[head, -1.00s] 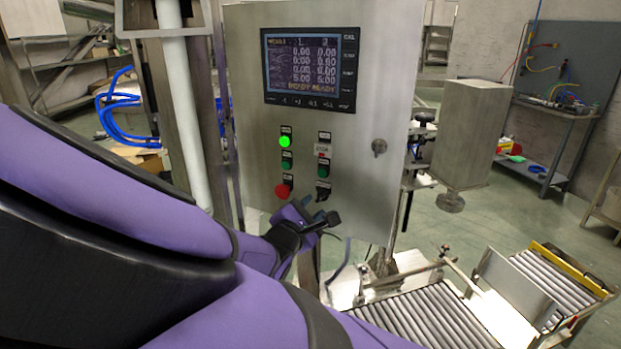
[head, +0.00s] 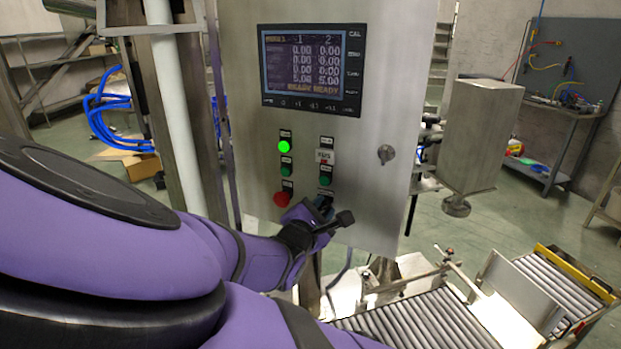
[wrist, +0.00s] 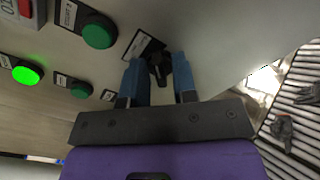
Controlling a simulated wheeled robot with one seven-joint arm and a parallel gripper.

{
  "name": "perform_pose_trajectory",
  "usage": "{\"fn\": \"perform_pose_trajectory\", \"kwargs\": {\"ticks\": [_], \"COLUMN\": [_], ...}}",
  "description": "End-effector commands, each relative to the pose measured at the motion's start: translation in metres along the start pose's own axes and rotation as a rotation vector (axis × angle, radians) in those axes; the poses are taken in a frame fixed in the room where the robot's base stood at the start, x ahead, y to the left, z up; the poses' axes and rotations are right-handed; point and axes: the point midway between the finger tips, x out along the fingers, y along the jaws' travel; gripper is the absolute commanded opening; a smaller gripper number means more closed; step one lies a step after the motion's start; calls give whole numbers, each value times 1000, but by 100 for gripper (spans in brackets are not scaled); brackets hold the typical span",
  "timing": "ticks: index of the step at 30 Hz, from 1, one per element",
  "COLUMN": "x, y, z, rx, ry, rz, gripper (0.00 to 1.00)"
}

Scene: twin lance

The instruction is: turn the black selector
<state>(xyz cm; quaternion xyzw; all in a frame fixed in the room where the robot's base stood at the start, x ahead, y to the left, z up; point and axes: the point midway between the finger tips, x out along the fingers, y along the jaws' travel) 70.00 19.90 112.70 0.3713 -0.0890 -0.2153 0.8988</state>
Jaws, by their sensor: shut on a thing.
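The black selector (wrist: 159,66) sits on the metal panel between the two blue fingers of my gripper (wrist: 160,80) in the wrist view. The fingers are shut on it, one on each side. In the head view my gripper (head: 322,210) is at the lower right of the button group on the control panel (head: 365,190), and it largely hides the selector there. The knob's exact angle is hard to tell.
Green buttons (wrist: 99,32), a lit green lamp (head: 284,147) and a red button (head: 282,199) are close to my gripper. A screen (head: 310,70) is above. A roller conveyor (head: 420,315) stands below right.

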Motion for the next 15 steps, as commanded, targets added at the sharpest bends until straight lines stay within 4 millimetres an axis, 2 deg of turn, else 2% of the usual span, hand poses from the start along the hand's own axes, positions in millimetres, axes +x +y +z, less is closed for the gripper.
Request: {"fn": "perform_pose_trajectory", "kwargs": {"ticks": [8, 15], "x": [0, 1], "y": [0, 1], "z": [0, 0], "rx": [-69, -239], "ry": [0, 1], "rz": [-1, -2], "gripper": [2, 2]}}
